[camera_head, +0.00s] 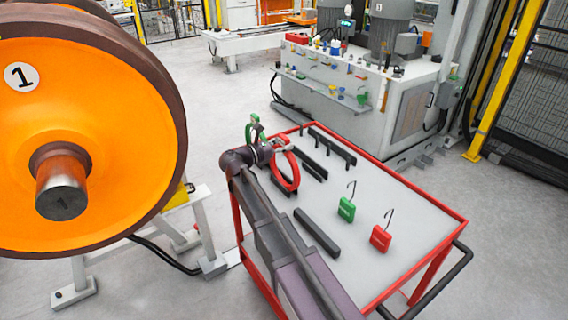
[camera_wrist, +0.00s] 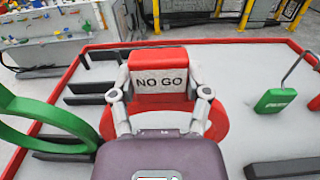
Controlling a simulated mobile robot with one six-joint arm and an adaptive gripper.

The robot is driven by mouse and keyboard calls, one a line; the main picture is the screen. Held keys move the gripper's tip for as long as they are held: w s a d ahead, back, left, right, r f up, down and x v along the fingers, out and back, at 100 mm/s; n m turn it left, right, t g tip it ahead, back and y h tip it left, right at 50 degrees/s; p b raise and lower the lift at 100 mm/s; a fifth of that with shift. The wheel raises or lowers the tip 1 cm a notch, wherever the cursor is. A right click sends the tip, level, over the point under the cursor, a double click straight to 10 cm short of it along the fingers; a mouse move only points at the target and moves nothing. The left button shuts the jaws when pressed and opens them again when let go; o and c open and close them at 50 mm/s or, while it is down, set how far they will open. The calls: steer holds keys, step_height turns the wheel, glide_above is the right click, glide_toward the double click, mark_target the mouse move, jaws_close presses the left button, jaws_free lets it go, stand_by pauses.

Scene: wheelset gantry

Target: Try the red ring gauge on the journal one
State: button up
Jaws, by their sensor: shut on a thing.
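My gripper (camera_head: 272,148) is shut on the red ring gauge (camera_head: 294,178) over the cart. In the wrist view my fingers (camera_wrist: 160,90) close on both sides of its red block, which carries a white "NO GO" label (camera_wrist: 160,79). The red ring (camera_wrist: 217,122) shows behind my fingers, partly hidden by my gripper. I cannot tell whether the gauge touches the cart top. Journal one is the grey shaft end (camera_head: 62,190) in the middle of the orange wheel (camera_head: 115,130) marked "1". It is bare and stands left of my gripper.
A green ring gauge (camera_wrist: 45,118) stands left of my gripper. The red-rimmed cart (camera_head: 425,205) also holds black bars (camera_head: 316,232), a green tag (camera_head: 347,209) and a red tag (camera_head: 381,238) with hooks. A wheel stand (camera_head: 203,225) is between wheel and cart.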

steer(key=shift+r+p, duration=3.9)
steer(key=shift+r, duration=0.2)
steer(key=s+a+n+t+y, duration=0.3)
steer(key=a+y, duration=0.1)
steer(key=a, duration=0.7)
steer(key=s+a+f+n+t+y+b, duration=0.1)
steer(key=s+a+n+t+y, duration=0.2)
steer(key=a, duration=0.9)
steer(key=s+a+n+t+y, duration=0.25)
steer(key=a+n+y, duration=0.2)
steer(key=a, duration=0.65)
steer(key=s+a+f+n+g+y+b, duration=0.1)
steer(key=s+a+n+g+y, duration=0.2)
steer(key=s+a+n+y, duration=0.4)
steer(key=s+a+y, duration=0.6)
steer(key=s+a, duration=0.9)
steer(key=a, duration=0.2)
steer(key=shift+s+n+y, duration=0.3)
steer(key=shift+n+y, duration=0.05)
steer(key=shift+w+a, duration=0.2)
steer(key=shift+x, duration=2.65)
steer(key=shift+w+a, duration=0.15)
steer(key=shift+w, duration=0.1)
